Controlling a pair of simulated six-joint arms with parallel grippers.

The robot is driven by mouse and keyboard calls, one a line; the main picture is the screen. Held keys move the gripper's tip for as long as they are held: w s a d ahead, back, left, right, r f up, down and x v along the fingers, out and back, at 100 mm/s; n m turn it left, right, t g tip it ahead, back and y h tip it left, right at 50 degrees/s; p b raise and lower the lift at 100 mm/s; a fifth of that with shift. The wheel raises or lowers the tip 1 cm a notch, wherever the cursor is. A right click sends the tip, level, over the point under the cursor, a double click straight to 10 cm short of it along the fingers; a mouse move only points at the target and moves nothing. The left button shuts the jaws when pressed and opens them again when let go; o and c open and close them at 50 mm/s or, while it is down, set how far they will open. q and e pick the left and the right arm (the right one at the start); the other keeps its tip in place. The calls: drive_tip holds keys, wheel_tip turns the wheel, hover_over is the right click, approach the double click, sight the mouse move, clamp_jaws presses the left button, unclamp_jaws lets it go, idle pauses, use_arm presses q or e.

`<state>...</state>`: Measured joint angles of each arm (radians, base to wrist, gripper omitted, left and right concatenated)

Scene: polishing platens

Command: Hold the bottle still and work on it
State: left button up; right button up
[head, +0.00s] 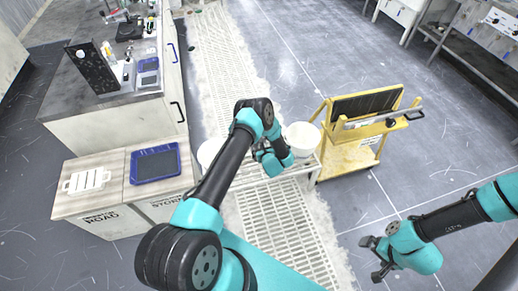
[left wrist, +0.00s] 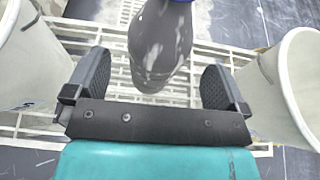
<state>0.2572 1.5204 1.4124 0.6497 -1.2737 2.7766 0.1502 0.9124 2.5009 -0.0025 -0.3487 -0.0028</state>
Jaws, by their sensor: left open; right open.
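A glossy grey rounded bottle (left wrist: 160,48) shows in the left wrist view, with a bit of blue at its upper right and its upper part cut off by the frame. My left gripper (left wrist: 155,82) is open, one finger on each side of the bottle's near end, with gaps visible on both sides. In the head view my left gripper (head: 272,162) is over the white rack between two white buckets, and the bottle is hidden behind the arm. My right gripper (head: 377,258) is open and empty over the floor at lower right.
A white bucket stands on each side of the left gripper, one at right (head: 302,138) and one at left (head: 208,152). A yellow cart (head: 350,158) stands right of the rack. A blue tray (head: 155,164) lies on the cabinet at left. Floor near the right gripper is clear.

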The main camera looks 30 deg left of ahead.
use_arm(q)
drive_tip(key=shift+w+a+f, duration=0.1)
drive_tip(key=shift+w+a, duration=0.05)
drive_tip(key=shift+x, duration=2.5)
drive_tip(key=shift+c, duration=0.3)
drive_tip(key=c, duration=1.1)
